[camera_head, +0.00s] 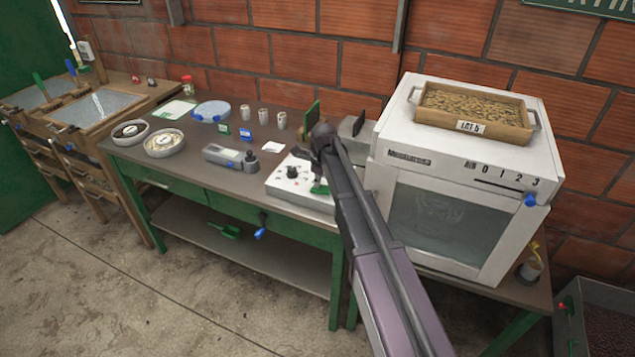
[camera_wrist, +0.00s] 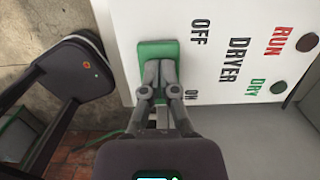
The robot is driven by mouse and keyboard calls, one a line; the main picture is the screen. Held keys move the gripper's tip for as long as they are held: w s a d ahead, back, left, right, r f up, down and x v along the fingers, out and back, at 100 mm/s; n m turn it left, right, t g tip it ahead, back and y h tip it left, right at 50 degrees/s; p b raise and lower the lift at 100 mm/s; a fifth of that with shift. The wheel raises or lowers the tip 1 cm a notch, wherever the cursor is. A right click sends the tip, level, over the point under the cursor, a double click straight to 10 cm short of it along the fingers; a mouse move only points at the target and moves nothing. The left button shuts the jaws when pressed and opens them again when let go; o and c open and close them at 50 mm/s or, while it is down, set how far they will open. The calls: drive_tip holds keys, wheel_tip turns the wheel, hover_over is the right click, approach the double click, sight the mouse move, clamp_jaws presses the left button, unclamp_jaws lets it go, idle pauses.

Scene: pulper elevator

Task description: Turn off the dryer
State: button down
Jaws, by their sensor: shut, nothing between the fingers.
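The dryer's white control box (camera_head: 288,178) stands on the bench, left of the white oven-like machine. In the wrist view its white panel (camera_wrist: 222,70) reads OFF, DRYER and ON, with a green switch piece (camera_wrist: 157,48) beside the lettering. The visible part of this piece is nearer OFF than ON. My gripper (camera_wrist: 159,66) is shut and empty, its fingertips over the green piece and hiding part of it. I cannot tell whether they touch. A dark red RUN lamp (camera_wrist: 307,42) and a dark green DRY lamp (camera_wrist: 278,88) look unlit.
The white machine (camera_head: 470,165) carries a tray of beans (camera_head: 473,105) and has a blue knob. Bowls, a grey device (camera_head: 230,157) and small cups (camera_head: 263,116) stand on the bench left of the box. The brick wall is close behind.

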drive_tip(key=shift+s+d+r, duration=0.2)
drive_tip(key=shift+d+r, duration=0.05)
drive_tip(key=shift+d, duration=0.35)
drive_tip(key=shift+r+p, duration=0.1)
drive_tip(key=shift+p, duration=0.25)
wheel_tip(320, 180, up, 14)
drive_tip(key=a+p, duration=0.2)
drive_tip(key=p, duration=1.1)
drive_tip(key=shift+w+f, duration=0.2)
drive_tip(key=shift+w, duration=0.25)
drive_tip(key=shift+a, duration=0.15)
drive_tip(key=s+d+f+n+b, duration=0.1)
drive_tip(key=s+d+f+n, duration=0.1)
drive_tip(key=s+d+n, duration=0.8)
drive_tip(key=s+d+f+n+h+b, duration=0.1)
drive_tip(key=s+d+f+n+b, duration=0.1)
drive_tip(key=s+d+n, duration=0.8)
drive_tip(key=shift+s+d+n, duration=0.35)
drive_tip(key=shift+s+n, duration=0.85)
drive_tip(key=shift+s, duration=2.5)
